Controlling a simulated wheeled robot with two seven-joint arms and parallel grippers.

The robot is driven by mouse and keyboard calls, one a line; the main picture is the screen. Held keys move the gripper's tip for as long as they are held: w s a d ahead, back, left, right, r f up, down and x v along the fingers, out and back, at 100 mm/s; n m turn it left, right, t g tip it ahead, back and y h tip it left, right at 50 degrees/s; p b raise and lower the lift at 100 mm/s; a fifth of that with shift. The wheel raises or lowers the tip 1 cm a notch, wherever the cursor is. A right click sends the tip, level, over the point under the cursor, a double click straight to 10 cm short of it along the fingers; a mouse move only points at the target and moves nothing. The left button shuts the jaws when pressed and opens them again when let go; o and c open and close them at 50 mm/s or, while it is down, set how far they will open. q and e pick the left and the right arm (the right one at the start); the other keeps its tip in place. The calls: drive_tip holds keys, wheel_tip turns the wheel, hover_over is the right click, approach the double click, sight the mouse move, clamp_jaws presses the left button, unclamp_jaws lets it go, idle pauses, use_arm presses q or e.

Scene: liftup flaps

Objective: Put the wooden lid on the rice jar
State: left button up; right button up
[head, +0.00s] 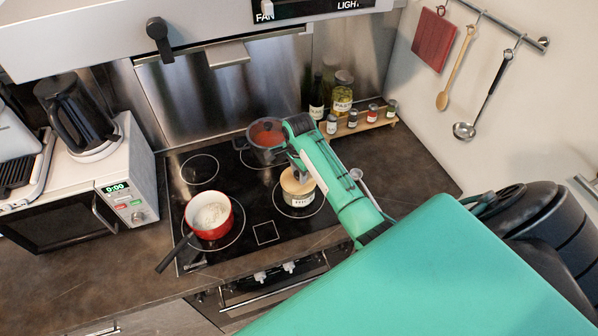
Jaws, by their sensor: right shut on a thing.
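The rice jar (302,201), with a white label, stands upright on the right side of the black cooktop. The round wooden lid (292,184) is at the jar's mouth, directly over it. I cannot tell from this angle whether it rests fully on the rim. My right gripper (297,174) points down from above and is shut on the lid. Its fingertips are partly hidden by my green arm. My left gripper is not in view.
A red pot (210,216) of white food stands at the cooktop's front left. A grey pot (266,139) with red contents stands just behind the jar. A spice rack (361,124) with small jars is at the back right. A microwave (95,190) stands left.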

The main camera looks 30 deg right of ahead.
drive_tip(key=o, duration=1.5)
drive_tip(key=shift+o, duration=0.2)
drive_tip(key=shift+r, duration=3.5)
